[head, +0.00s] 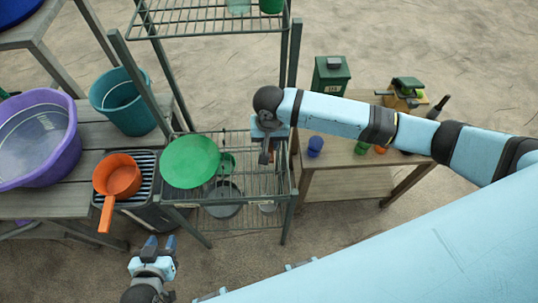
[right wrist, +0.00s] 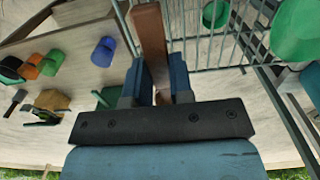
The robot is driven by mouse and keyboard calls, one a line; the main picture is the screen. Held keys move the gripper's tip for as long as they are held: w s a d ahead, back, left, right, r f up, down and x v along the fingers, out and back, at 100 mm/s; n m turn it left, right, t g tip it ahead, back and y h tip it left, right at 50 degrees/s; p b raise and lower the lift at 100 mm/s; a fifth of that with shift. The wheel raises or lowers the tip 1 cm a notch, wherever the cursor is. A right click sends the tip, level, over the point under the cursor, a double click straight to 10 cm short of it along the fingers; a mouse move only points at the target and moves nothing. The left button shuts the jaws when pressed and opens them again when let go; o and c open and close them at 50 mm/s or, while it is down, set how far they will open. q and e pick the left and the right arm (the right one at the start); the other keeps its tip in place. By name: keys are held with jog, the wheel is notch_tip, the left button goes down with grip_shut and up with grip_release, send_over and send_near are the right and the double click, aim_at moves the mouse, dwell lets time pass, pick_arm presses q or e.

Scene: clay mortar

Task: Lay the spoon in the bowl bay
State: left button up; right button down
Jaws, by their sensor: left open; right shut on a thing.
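My right gripper (head: 267,138) is shut on a brown, wood-coloured bar, which I take to be the spoon (right wrist: 149,35). I cannot tell which section is the bowl bay. My left gripper (head: 160,244) is open and empty, low in front of the rack.
An orange pan (head: 118,177) rests on a dark slatted rack at left, beside a purple tub (head: 35,137) and a teal bucket (head: 122,100). Rack posts stand close to my right gripper.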

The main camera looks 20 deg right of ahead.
notch_tip(320, 180, down, 8)
jog(key=shift+r, duration=0.1)
jog(key=shift+f, duration=0.45)
jog(key=c, duration=1)
grip_release()
jog(key=shift+f, duration=0.1)
